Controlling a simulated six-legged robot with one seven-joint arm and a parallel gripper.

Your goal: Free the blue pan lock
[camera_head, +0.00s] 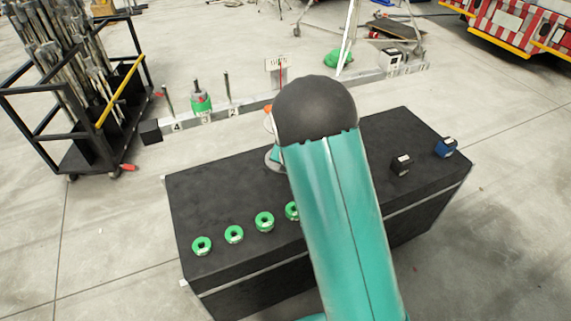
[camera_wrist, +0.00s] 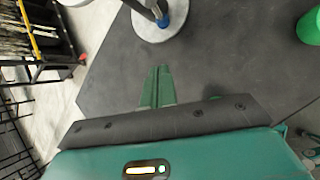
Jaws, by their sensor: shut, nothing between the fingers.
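A small blue part (camera_wrist: 163,21), which looks like the blue pan lock, sits at the foot of a dark upright on a pale round base (camera_wrist: 172,33) at the top of the wrist view. Most of that device is cut off there. In the head view my arm hides most of it; only an edge of the round base (camera_head: 271,160) and an orange bit (camera_head: 268,123) show. My gripper (camera_wrist: 160,70) is shut and empty over the black case top, a little apart from the round base and below it in the wrist view.
The black case (camera_head: 225,190) carries several green rings (camera_head: 265,221) along its front left. A small black block (camera_head: 401,165) and a blue-black block (camera_head: 445,147) stand at its right. A green object (camera_wrist: 310,27) shows at the wrist view's right. A rod cart (camera_head: 75,95) stands left.

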